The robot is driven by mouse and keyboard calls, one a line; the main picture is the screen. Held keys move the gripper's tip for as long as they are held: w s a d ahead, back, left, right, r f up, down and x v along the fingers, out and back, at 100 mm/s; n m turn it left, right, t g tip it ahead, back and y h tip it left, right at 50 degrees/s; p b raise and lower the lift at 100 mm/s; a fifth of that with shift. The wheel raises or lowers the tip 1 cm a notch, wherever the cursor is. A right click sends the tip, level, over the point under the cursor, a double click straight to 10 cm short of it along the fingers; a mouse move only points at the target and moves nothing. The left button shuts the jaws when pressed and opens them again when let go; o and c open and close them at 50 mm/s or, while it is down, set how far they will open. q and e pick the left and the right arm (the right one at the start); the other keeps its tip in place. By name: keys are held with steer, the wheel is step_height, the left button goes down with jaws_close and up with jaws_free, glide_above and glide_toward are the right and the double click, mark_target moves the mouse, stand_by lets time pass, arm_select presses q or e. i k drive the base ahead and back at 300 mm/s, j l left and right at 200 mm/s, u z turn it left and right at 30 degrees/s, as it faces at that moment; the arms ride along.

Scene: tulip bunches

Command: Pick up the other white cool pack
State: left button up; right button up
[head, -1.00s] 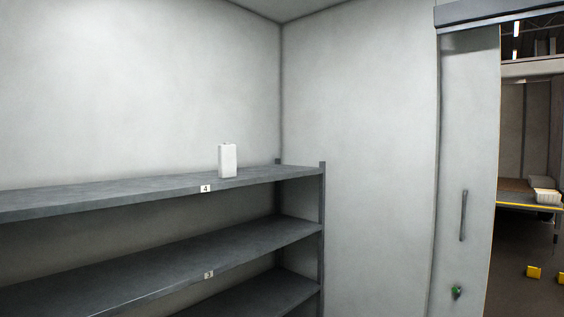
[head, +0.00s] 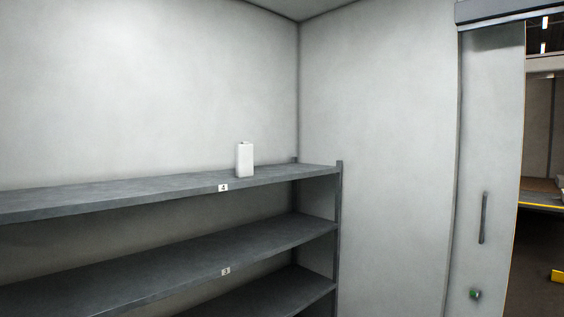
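A white cool pack (head: 244,160) stands upright on the top shelf (head: 130,195) of a grey rack, near the shelf's right end. It is just right of and behind the label "4" on the front edge. Nothing touches it. Neither of my grippers shows in the head view.
The shelf below, labelled "3" (head: 226,271), looks empty in the part that shows. A rack post (head: 338,220) stands at the right end. Further right are a sliding door (head: 490,150) with a handle and an opening to another room.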

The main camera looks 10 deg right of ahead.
mark_target(244, 150)
steer(key=i+l, duration=1.5)
steer(key=i, duration=0.15)
steer(key=i+l, duration=1.55)
steer(key=i+l+u, duration=0.1)
steer(key=u, duration=1.25)
